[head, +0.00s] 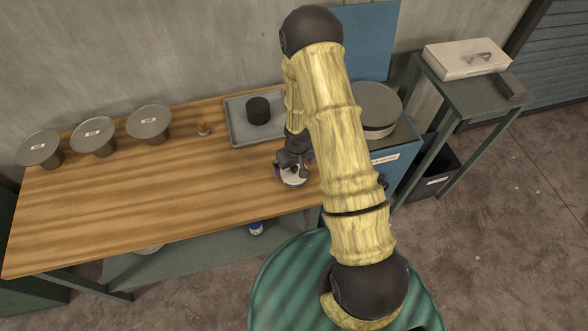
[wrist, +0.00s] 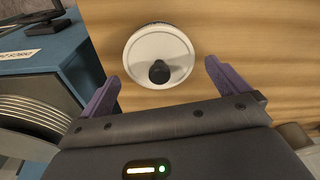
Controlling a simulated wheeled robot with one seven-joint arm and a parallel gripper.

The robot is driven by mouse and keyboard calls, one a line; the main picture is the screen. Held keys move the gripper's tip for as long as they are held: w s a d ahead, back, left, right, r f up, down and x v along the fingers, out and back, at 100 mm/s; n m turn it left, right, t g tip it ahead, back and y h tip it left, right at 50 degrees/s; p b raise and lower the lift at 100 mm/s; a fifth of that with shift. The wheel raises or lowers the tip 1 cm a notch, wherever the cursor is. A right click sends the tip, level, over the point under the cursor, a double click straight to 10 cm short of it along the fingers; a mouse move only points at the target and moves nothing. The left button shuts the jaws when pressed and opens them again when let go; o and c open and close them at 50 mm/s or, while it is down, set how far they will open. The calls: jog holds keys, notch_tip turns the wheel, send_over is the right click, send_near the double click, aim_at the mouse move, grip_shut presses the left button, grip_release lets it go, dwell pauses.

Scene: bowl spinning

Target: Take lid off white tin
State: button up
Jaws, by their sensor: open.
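The white tin's lid (wrist: 158,48) is round and white with a dark knob (wrist: 159,72) in its middle; the wrist view looks down on it. In the head view the white tin (head: 293,177) stands on the wooden table near its front right edge, partly covered by my gripper. My gripper (wrist: 163,88) is open, its two purple fingers apart, with the knob between them sideways and a little ahead of the fingertips in the picture. The fingers do not appear to touch the knob.
A grey tray (head: 236,125) with a black cylinder (head: 258,109) lies behind the tin. Several round discs on stands, including one (head: 149,121), line the back left. A blue cabinet (head: 397,166) with a large round grey container (head: 378,108) stands at the right. The table's left-middle is clear.

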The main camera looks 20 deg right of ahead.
jog(key=shift+f, duration=0.7)
jog(key=c, duration=0.8)
